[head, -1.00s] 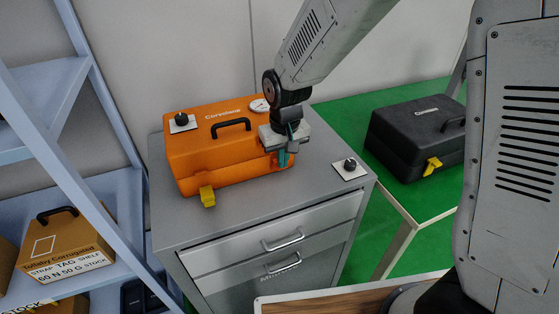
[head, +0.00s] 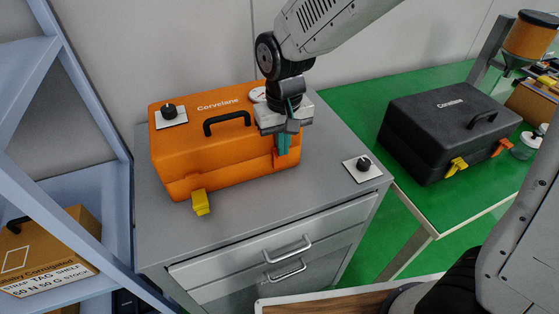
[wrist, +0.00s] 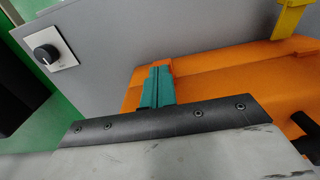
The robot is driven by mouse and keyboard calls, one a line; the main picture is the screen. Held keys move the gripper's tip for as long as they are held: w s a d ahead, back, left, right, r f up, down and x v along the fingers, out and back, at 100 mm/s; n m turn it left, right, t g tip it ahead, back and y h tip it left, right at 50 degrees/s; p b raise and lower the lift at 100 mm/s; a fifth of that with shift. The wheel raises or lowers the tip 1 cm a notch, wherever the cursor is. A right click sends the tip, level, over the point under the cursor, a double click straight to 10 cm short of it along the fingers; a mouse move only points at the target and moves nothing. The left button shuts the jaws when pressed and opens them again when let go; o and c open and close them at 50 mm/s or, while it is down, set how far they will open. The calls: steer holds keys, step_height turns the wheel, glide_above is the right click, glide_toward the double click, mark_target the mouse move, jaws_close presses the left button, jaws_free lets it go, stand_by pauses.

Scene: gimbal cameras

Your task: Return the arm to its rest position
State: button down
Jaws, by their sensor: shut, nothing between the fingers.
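My gripper (head: 284,142) points down at the front right corner of the orange toolbox (head: 215,165), by its right-hand latch. Its teal fingers are together with nothing between them. In the wrist view the shut fingers (wrist: 157,87) lie over the edge of the orange toolbox (wrist: 225,70). I cannot tell whether they touch it. The toolbox is closed on top of the grey drawer cabinet (head: 235,232), its black handle up. A yellow latch (head: 200,202) sticks out at its front left.
A knob on a white plate (head: 363,168) sits at the cabinet's right; another plate (head: 171,118) is on the toolbox lid. A black toolbox (head: 445,130) stands on the green bench (head: 350,112). A blue shelf (head: 85,170) with a cardboard box (head: 48,255) is at the left.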

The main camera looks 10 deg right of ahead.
steer(key=shift+s+d+r, duration=0.2)
steer(key=shift+s+r, duration=0.95)
steer(key=shift+s, duration=0.05)
steer(key=s+d+r+m, duration=0.1)
steer(key=s+d+r, duration=0.4)
steer(key=s+d, duration=0.3)
steer(key=s+d+r+m+t, duration=0.1)
steer(key=s+d+r+m, duration=0.1)
steer(key=s+d+r, duration=0.4)
steer(key=s+d, duration=0.3)
steer(key=d, duration=0.3)
steer(key=shift+s+t, duration=0.3)
